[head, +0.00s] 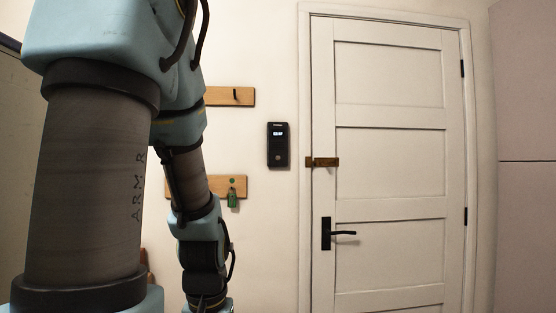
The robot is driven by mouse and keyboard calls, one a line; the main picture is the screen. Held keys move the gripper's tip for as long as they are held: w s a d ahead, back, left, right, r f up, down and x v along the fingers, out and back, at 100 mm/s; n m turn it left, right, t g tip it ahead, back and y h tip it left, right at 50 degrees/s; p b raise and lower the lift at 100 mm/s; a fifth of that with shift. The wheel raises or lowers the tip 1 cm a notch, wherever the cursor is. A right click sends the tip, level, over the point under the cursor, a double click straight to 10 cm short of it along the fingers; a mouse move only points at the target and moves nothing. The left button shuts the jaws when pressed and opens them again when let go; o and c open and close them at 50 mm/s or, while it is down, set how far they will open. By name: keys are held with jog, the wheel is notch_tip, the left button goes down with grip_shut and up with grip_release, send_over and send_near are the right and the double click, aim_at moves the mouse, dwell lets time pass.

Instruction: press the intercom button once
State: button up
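The intercom (278,145) is a black upright box on the wall, just left of the door frame. It has a small lit screen near its top and a round button (278,157) below the screen. My arm fills the left part of the head view and reaches down to the bottom edge. My gripper is out of the picture, below the bottom edge, so its fingers and its distance from the intercom are hidden.
Wooden hook rails (230,97) are on the wall behind my arm; a green tag (232,198) hangs from the lower one. No object stands in front of the intercom.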

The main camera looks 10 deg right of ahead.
grip_shut()
dwell(1.4)
